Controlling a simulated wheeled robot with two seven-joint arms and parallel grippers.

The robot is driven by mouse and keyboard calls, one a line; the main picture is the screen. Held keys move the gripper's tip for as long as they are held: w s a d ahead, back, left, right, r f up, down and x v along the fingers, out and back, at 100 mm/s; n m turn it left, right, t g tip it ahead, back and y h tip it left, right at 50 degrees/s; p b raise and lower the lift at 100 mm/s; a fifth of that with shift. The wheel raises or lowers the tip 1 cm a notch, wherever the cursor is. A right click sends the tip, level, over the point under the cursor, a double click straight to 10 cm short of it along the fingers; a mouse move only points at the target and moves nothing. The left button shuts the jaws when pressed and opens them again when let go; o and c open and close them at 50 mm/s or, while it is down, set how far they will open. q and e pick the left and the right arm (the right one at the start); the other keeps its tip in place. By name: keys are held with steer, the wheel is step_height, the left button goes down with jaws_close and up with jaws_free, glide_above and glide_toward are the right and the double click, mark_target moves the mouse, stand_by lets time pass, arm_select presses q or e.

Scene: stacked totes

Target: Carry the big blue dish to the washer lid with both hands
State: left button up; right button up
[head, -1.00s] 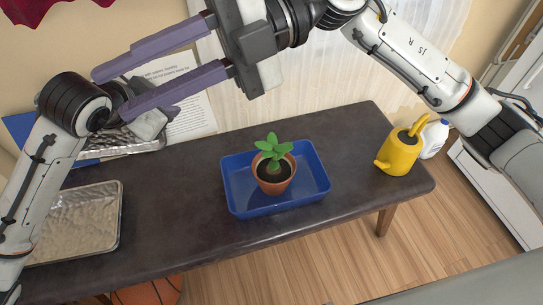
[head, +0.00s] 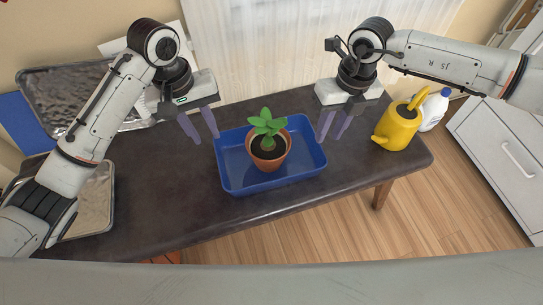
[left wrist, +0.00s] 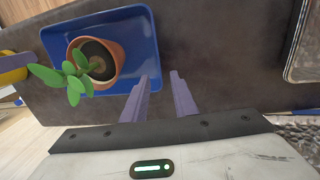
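The big blue dish (head: 305,176) is a rectangular tray on the dark bench (head: 190,215), with a potted plant (head: 266,147) standing in it. My left gripper (head: 203,138) is open and empty, pointing down by the dish's left end. In the left wrist view its parted fingers (left wrist: 160,78) are close to the dish's end wall (left wrist: 154,45); contact cannot be told. My right gripper (head: 330,138) is open, pointing down by the dish's right end. I cannot make out a washer lid for certain.
A yellow watering can (head: 398,128) and a white bottle (head: 434,109) stand right of my right gripper. Metal trays (head: 95,200) lie at the left. A white drawer unit (head: 510,150) is at far right. A grey surface (head: 270,283) crosses the bottom.

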mark_target(216, 151)
arm_select(q)
steer(key=shift+f, duration=0.1)
arm_select(e)
steer(key=shift+f, duration=0.1)
